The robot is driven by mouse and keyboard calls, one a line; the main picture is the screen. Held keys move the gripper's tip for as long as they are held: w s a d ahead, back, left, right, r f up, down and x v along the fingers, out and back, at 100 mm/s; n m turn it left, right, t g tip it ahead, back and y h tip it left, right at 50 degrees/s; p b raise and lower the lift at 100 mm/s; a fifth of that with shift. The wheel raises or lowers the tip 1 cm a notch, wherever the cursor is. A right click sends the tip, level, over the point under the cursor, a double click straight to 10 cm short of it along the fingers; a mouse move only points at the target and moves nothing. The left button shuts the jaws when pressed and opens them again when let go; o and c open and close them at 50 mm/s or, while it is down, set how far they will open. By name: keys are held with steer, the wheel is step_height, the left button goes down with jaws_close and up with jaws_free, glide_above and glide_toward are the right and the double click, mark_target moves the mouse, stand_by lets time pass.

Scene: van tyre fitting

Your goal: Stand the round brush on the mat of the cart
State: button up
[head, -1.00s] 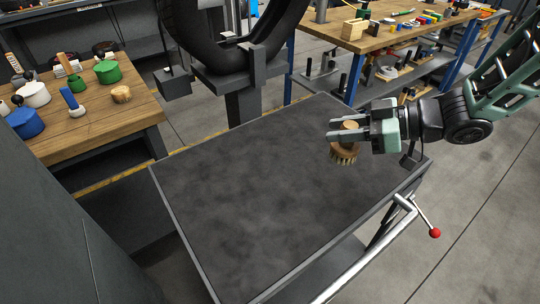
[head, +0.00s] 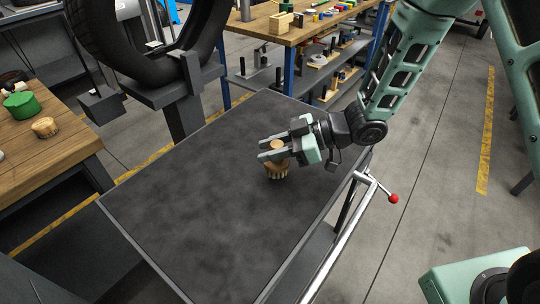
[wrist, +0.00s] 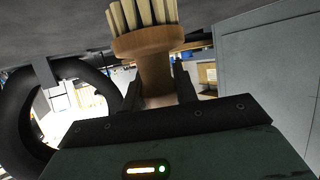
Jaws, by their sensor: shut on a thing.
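The round brush (head: 277,171) has a wooden knob and body with pale bristles. My gripper (head: 272,150) is shut on its knob, one finger on each side. The brush is upright, bristles down, over the right part of the cart's dark mat (head: 205,205). I cannot tell whether the bristles touch the mat. In the wrist view the brush (wrist: 148,42) is upside down in the picture, its bristles towards the dark surface at the top edge.
The mat is otherwise bare. A tyre (head: 150,45) on a stand rises behind the cart. A wooden bench (head: 50,160) at left holds a green container (head: 21,104) and a round wooden thing (head: 45,127). A red-knobbed lever (head: 393,198) sticks out at the cart's right.

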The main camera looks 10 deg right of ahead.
steer(key=shift+f, duration=1.05)
steer(key=shift+f, duration=0.1)
steer(key=o, duration=1)
steer(key=shift+f, duration=0.1)
